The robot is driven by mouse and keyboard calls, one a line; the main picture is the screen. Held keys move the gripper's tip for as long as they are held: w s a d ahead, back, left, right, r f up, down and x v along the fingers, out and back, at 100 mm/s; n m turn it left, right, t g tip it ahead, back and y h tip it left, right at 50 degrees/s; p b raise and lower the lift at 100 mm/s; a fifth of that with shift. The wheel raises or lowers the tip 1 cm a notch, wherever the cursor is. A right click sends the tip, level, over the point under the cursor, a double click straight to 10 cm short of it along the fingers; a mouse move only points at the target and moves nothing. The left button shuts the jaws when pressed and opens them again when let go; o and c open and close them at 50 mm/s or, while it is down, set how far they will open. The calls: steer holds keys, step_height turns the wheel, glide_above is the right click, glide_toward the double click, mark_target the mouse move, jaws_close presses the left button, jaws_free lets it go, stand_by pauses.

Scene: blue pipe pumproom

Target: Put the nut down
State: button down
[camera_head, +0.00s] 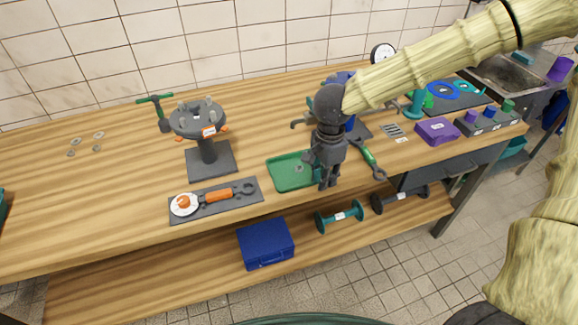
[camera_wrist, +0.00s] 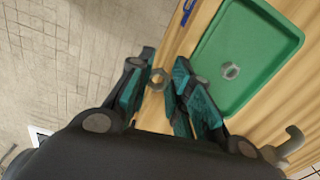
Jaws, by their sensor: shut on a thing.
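My gripper (camera_head: 327,182) is at the right end of the green tray (camera_head: 284,183), near the table's front edge. In the wrist view, my gripper (camera_wrist: 160,78) is shut on a grey hex nut (camera_wrist: 157,79) between its teal-padded fingertips. The held nut cannot be made out in the head view. In the wrist view, the held nut shows beside the tray (camera_wrist: 252,104), over the strip of table at its edge. A second grey nut (camera_wrist: 231,71) lies flat inside the tray.
A dark flanged pipe stand (camera_head: 207,150) and a grey mat (camera_head: 245,199) with an orange-handled tool are left of the tray. A green-handled wrench (camera_head: 369,157) lies just right of my gripper. Several loose rings (camera_head: 98,135) lie far left.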

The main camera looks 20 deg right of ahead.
steer(key=p, duration=0.2)
glide_above(288, 175)
steer(key=shift+f, duration=0.55)
steer(key=shift+w+f+p, duration=0.1)
steer(key=shift+f+p, duration=0.15)
steer(key=shift+p, duration=0.05)
steer(key=shift+f+p, duration=0.35)
steer(key=shift+f, duration=1.2)
steer(key=c, duration=1.4)
jaws_free()
steer(key=shift+f, duration=0.15)
steer(key=shift+o, duration=0.5)
steer(key=shift+w+r, duration=0.1)
steer(key=shift+r, duration=0.4)
step_height(288, 175, up, 11)
steer(key=b, duration=0.1)
steer(key=shift+r+b, duration=0.2)
steer(key=shift+b, duration=0.15)
